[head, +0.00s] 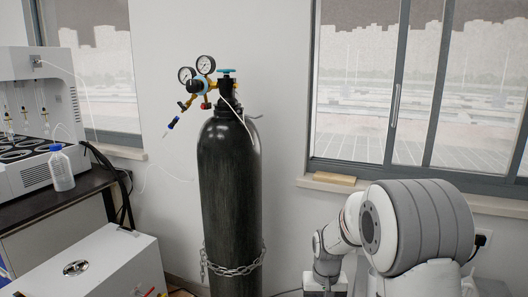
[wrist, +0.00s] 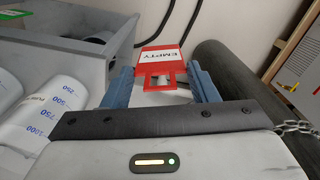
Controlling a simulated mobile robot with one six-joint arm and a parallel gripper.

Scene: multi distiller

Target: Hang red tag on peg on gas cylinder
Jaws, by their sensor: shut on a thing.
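The red tag (wrist: 152,72) has a white label reading EMPTY and a square hole in its near part. It shows in the wrist view between the blue fingers of my gripper (wrist: 164,70), which is shut on it. The tall dark gas cylinder (head: 228,185) stands upright in the middle of the head view, with a brass regulator and two gauges (head: 196,72) on top. In the wrist view the cylinder (wrist: 228,68) is to the right of my gripper, apart from the tag. I cannot make out the peg. In the head view the tag is not visible.
A chain (head: 233,262) wraps the cylinder's lower part. A white box (head: 95,265) stands at the lower left. A wooden block (head: 334,178) lies on the windowsill.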

